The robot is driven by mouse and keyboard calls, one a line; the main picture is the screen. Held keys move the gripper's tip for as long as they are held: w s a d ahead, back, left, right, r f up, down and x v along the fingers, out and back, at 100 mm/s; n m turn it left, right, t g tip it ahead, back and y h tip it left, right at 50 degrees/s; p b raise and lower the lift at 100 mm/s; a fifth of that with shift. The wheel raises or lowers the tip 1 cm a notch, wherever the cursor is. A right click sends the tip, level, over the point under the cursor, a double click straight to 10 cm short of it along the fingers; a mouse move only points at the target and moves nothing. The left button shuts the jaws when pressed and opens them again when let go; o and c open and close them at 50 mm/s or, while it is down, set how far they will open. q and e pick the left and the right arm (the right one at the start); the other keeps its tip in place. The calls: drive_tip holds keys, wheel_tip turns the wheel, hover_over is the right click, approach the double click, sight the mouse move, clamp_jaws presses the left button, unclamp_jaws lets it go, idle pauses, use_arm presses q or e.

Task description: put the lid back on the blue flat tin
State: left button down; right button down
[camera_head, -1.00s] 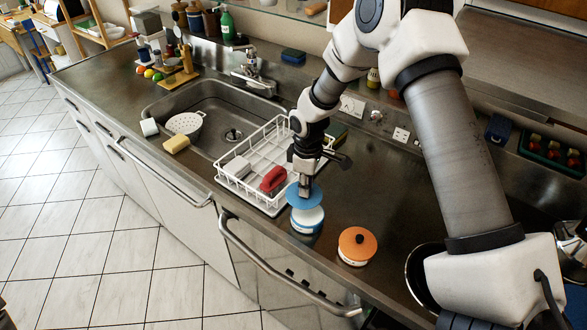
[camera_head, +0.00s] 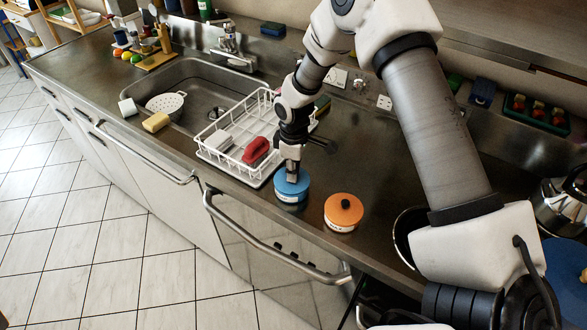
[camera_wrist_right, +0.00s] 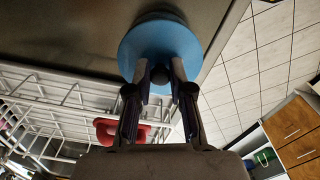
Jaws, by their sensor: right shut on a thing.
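The blue flat tin (camera_head: 290,202) stands on the steel counter, right of the white dish rack. Its blue lid (camera_head: 296,187) is at the top of the tin, and in the head view no gap shows between them. My right gripper (camera_head: 292,175) points down from above and is shut on the lid's knob. In the right wrist view the blue lid (camera_wrist_right: 150,45) lies beyond the two fingers, with the dark knob (camera_wrist_right: 160,75) between them. The lid hides most of the tin there. My left gripper is not in view.
An orange-lidded tin (camera_head: 343,211) stands close to the right of the blue one. The white dish rack (camera_head: 225,160) with a red item (camera_head: 256,151) is close on the left. The counter's front edge is near. Bare counter (camera_head: 370,165) lies behind the tins.

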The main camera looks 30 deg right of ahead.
drive_tip(key=shift+w+f, duration=0.15)
drive_tip(key=shift+w, duration=0.1)
drive_tip(key=shift+s+r+p, duration=0.2)
drive_tip(key=shift+s+p, duration=0.1)
drive_tip(key=shift+p, duration=0.05)
drive_tip(key=shift+w+f, duration=0.15)
drive_tip(key=shift+f, duration=0.15)
idle(1.1)
drive_tip(key=shift+p, duration=0.3)
idle(0.4)
drive_tip(key=shift+c, duration=2.4)
unclamp_jaws()
